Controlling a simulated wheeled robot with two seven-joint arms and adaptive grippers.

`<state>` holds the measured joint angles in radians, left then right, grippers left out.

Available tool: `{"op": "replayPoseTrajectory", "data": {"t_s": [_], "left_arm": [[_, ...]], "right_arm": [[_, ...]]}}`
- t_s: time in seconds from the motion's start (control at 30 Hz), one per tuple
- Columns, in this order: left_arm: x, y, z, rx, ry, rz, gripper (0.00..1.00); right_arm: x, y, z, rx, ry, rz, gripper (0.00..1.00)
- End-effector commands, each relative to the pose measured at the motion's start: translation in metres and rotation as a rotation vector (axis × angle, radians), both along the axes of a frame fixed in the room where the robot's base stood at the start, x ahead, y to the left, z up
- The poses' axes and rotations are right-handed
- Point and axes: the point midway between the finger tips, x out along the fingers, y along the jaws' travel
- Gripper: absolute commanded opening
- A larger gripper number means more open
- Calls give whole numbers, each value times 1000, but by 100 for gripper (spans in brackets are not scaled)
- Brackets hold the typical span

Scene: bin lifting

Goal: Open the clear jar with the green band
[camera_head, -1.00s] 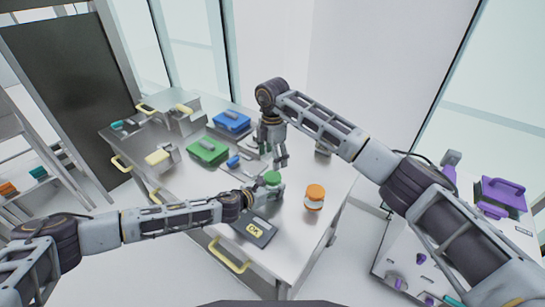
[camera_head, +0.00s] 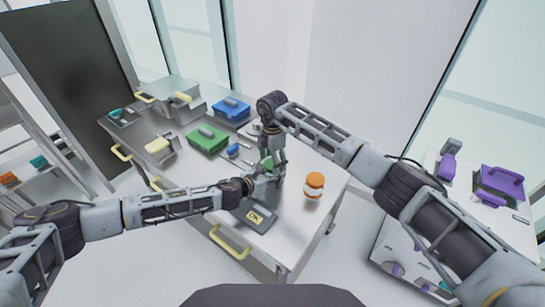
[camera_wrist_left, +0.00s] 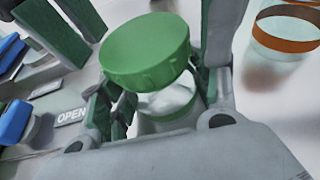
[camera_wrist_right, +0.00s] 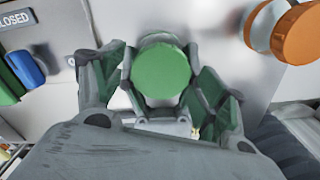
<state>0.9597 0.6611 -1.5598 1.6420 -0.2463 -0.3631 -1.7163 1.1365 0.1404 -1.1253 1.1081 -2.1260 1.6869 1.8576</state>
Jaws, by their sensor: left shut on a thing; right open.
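The clear jar (camera_wrist_left: 168,100) stands upright on the table with its green lid (camera_wrist_left: 145,50) on top. The lid also shows in the right wrist view (camera_wrist_right: 161,70) and, partly hidden, in the head view (camera_head: 267,164). My left gripper (camera_head: 260,177) is shut on the jar body, its fingers on both sides below the lid. My right gripper (camera_head: 273,168) points down over the jar. Its fingers are open, one on each side of the lid, with a gap visible in the right wrist view (camera_wrist_right: 158,88).
A jar with an orange lid (camera_head: 314,184) stands close by to the right. A dark scale-like device (camera_head: 254,216) lies in front of the jar. A green box (camera_head: 207,139) and a blue box (camera_head: 232,109) sit farther back. The table's right front (camera_head: 290,235) is clear.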

Motion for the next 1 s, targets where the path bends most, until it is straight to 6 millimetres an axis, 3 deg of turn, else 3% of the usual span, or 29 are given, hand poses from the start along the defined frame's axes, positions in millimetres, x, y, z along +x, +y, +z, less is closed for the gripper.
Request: {"op": "replayPoseTrajectory", "data": {"t_s": [0.3,0.67,1.0], "left_arm": [[0,0,0,0,0,0,0],[0,0,0,0,0,-1,0],[0,-1,0,0,0,-1,0]], "right_arm": [[0,0,-1,0,0,0,72],[0,0,-1,0,0,0,26],[0,-1,-1,-2,-1,113,26]]}}
